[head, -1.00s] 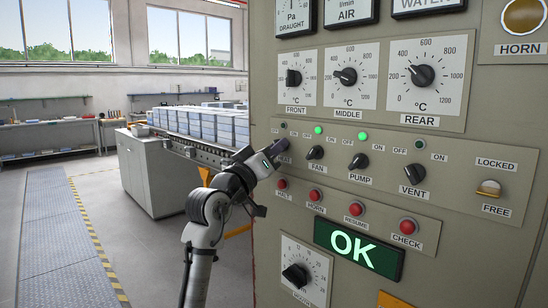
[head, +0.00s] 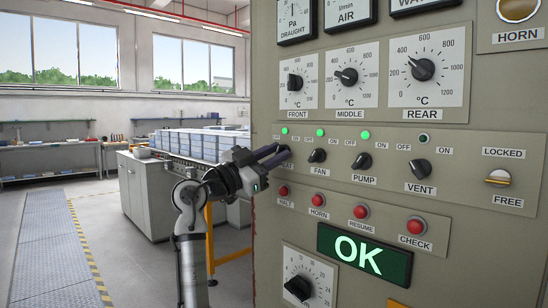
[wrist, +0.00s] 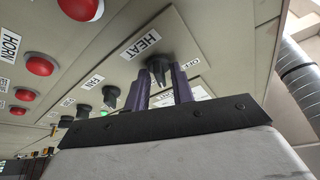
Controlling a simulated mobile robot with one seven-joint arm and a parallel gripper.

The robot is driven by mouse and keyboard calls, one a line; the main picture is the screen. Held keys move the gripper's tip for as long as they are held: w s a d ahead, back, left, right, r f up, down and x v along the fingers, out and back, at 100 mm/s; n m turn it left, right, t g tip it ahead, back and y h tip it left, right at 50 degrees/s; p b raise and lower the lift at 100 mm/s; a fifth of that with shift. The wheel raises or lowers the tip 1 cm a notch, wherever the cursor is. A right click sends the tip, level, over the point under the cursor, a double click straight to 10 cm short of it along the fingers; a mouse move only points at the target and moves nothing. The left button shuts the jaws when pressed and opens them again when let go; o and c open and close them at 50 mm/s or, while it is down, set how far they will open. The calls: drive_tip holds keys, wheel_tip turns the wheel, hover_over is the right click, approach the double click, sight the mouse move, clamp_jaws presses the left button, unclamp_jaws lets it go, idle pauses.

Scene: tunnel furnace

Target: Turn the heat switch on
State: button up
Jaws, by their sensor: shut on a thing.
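The heat switch (wrist: 157,66) is a dark knob on the grey panel, under a HEAT label in the wrist view. My gripper (wrist: 159,76) has one purple-grey finger on each side of it and is shut on it. In the head view, my gripper (head: 276,155) reaches the panel's left edge from the left and mostly hides the knob and part of its label. The lamp (head: 284,130) above the heat switch glows green.
Beside it on the panel are the fan knob (head: 317,156), pump knob (head: 362,161) and vent knob (head: 420,169). Red buttons (head: 318,199) sit below, above a green OK display (head: 363,251). A conveyor with stacked blocks (head: 196,147) stands behind my arm.

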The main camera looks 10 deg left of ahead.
drive_tip(key=shift+m+g+h, duration=0.3)
drive_tip(key=shift+m+g, duration=0.2)
drive_tip(key=shift+m, duration=0.9)
drive_tip(key=o, duration=0.7)
drive_tip(key=shift+w, duration=0.1)
drive_tip(key=shift+c, duration=0.2)
drive_tip(key=b+v, duration=0.2)
drive_tip(key=v, duration=1.1)
drive_tip(key=shift+s+a, duration=0.25)
drive_tip(key=shift+a, duration=0.1)
